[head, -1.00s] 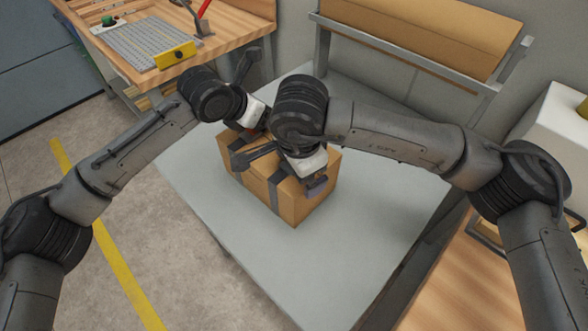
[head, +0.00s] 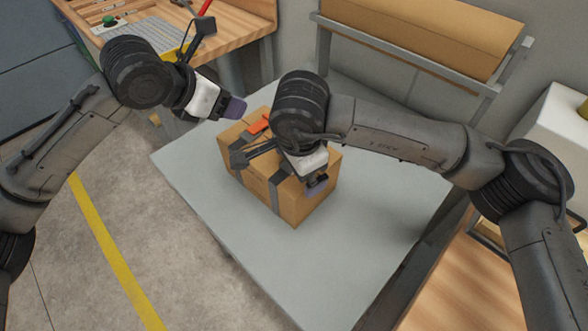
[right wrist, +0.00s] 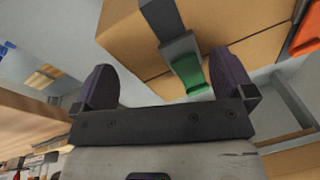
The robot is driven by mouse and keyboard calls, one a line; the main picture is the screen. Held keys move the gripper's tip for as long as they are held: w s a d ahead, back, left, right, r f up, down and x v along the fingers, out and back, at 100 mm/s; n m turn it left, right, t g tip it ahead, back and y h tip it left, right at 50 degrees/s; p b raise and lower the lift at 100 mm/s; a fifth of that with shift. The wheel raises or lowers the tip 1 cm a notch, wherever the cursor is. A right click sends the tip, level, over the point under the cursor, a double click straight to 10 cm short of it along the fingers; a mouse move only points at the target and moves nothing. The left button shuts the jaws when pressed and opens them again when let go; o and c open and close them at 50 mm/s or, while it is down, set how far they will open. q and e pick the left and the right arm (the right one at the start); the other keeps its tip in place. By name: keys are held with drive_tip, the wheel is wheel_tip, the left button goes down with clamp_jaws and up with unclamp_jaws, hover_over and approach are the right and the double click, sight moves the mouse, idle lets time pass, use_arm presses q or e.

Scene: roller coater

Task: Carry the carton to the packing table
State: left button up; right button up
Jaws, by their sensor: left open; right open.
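The carton (head: 310,205) is a brown box with dark grey straps, sitting on a grey-topped table (head: 380,235). An orange handle (head: 258,125) shows at its far left side, and it is also at the right edge in the right wrist view (right wrist: 306,36). My left gripper (head: 236,107) is open and empty, above and left of the carton, apart from it. My right gripper (head: 317,186) is over the carton's near right side. In the right wrist view its open fingers stand either side of a green handle (right wrist: 188,72) on a strap; I cannot tell whether they touch it.
A wooden workbench (head: 240,35) with a grey grid plate and a red-handled tool stands at the back left. A wooden surface (head: 465,285) lies at the front right. The floor at left is clear, with a yellow line (head: 112,245).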

wheel_tip(320, 180, up, 11)
drive_tip(key=s, duration=0.2)
drive_tip(key=shift+a+r, duration=0.15)
idle(0.7)
